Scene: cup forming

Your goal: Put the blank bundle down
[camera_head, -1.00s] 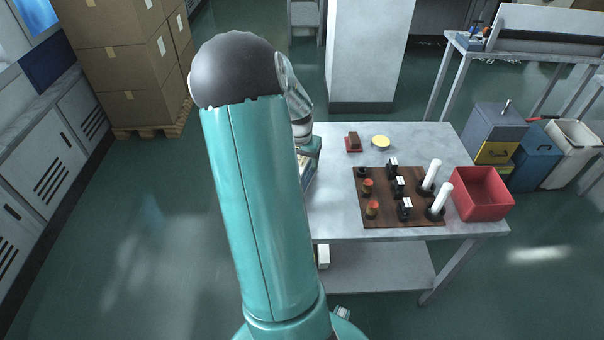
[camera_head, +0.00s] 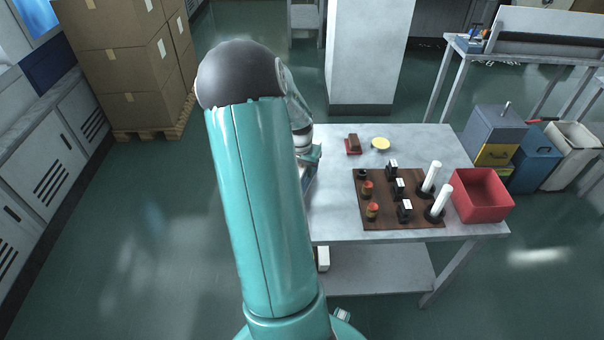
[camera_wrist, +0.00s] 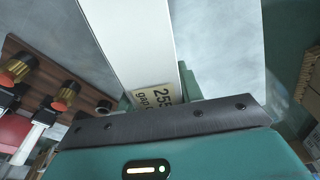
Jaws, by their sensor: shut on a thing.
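The blank bundle (camera_wrist: 135,40) is a white, flat strip in the wrist view, with a tan label (camera_wrist: 155,95) that carries printed figures. My gripper (camera_wrist: 160,97) is shut on it, with a green finger on either side. The bundle reaches away toward the top of the view, over the grey table top. In the head view my arm hides most of the gripper and the bundle, at the left side of the table (camera_head: 335,222). I cannot tell whether the bundle touches the table.
A brown board (camera_head: 382,216) on the table holds black fixtures, orange-topped pieces and two white rods. A red bin (camera_head: 482,195) stands to its right. A brown block (camera_head: 353,143) and a yellow disc (camera_head: 380,143) lie behind it. The back right table top is clear.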

